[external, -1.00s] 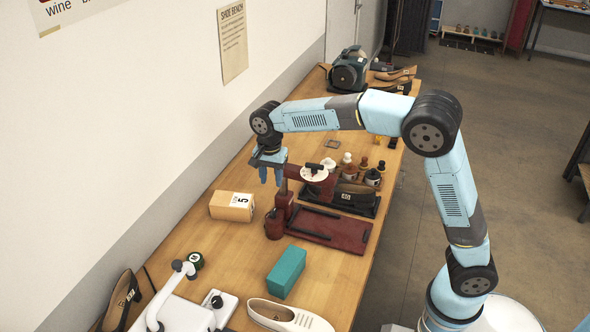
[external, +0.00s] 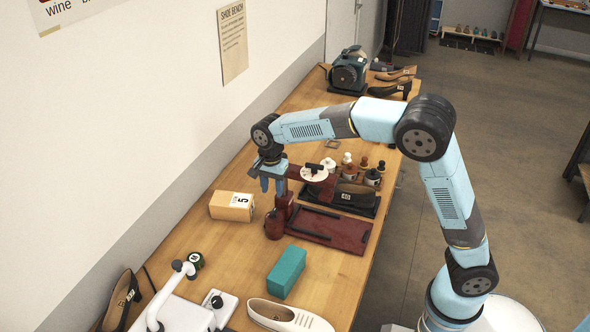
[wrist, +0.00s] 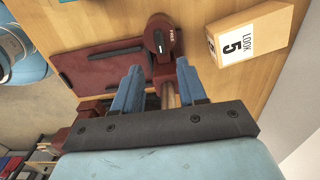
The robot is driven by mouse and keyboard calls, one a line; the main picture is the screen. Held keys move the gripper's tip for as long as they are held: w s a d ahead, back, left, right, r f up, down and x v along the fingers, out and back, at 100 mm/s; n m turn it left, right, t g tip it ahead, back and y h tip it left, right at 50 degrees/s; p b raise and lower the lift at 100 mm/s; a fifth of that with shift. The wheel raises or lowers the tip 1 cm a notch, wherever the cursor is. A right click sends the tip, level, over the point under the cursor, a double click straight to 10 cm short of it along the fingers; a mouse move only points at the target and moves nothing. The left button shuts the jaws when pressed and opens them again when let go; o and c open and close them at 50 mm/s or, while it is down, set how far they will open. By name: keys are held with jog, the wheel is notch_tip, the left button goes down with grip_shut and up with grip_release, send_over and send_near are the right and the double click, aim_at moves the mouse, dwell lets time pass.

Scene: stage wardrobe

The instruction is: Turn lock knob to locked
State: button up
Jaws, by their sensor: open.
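The lock knob (wrist: 160,40) shows in the wrist view on a round dark red housing, with a dark grip bar across it. Small lettering on its right side seems to read FREE. In the external view the housing (external: 275,224) stands on the bench at the left end of the dark red shoe press (external: 328,228). My gripper (external: 271,188) is open and empty, above and behind the knob, beside the press column. In the wrist view its two blue fingers (wrist: 159,67) point toward the knob, apart from it. The knob's exact angle is hard to tell.
A tan box marked 5 (external: 232,206) lies left of the knob. A teal block (external: 286,272) and a pale shoe (external: 288,317) are in front. Bare bench lies between box and teal block.

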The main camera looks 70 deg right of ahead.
aim_at(273, 211)
notch_tip(273, 211, down, 9)
jog(key=shift+f, duration=0.2)
dwell(0.4)
grip_shut()
